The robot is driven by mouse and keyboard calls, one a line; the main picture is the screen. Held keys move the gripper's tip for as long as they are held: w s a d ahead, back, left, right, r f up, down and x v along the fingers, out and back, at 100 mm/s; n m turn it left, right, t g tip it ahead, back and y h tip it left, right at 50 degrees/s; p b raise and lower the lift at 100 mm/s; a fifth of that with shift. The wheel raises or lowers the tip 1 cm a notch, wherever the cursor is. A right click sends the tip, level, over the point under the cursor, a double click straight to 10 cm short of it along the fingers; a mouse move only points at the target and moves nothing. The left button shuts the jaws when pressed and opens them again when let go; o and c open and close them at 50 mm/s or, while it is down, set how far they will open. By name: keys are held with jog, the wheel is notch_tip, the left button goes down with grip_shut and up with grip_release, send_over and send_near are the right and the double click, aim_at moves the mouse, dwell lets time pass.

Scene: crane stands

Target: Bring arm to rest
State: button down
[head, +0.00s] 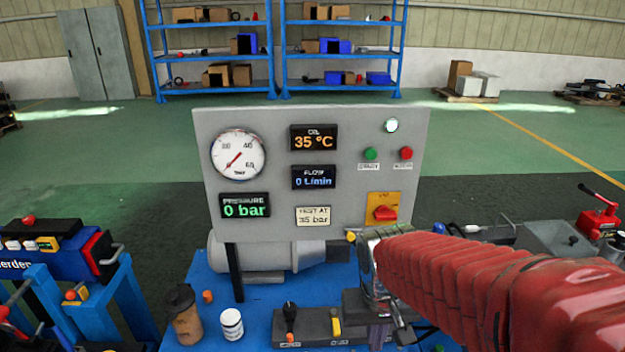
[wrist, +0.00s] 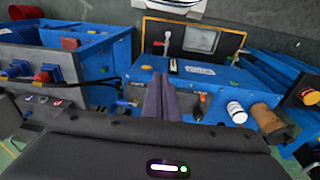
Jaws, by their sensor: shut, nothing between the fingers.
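My gripper (wrist: 162,92) is shut and empty in the wrist view, its two dark fingers together over the blue bench. In the head view my red-sleeved arm reaches in from the right. Its end is in front of the lower right of the grey panel (head: 270,130), over the blue bench (head: 262,312). The fingers are hard to make out there. The panel displays read 0 bar, 35 °C and 0 L/min, and the dial gauge (head: 238,155) is beside them. A red rotary switch (head: 385,213) sits on a yellow plate near my arm.
A brown cup (head: 185,318) and a white jar (head: 231,324) stand at the bench's front left. Small levers (head: 290,315) are right of them. A blue stand (head: 95,295) is at the left. Blue shelves (head: 340,55) stand far back, with open floor before them.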

jog(key=s+d+r+t, duration=0.3)
jog(key=s+r+t, duration=0.1)
jog(key=s+r, duration=0.4)
jog(key=shift+s+d+r+y, duration=0.3)
jog(key=shift+s+r, duration=0.05)
jog(key=shift+r, duration=0.45)
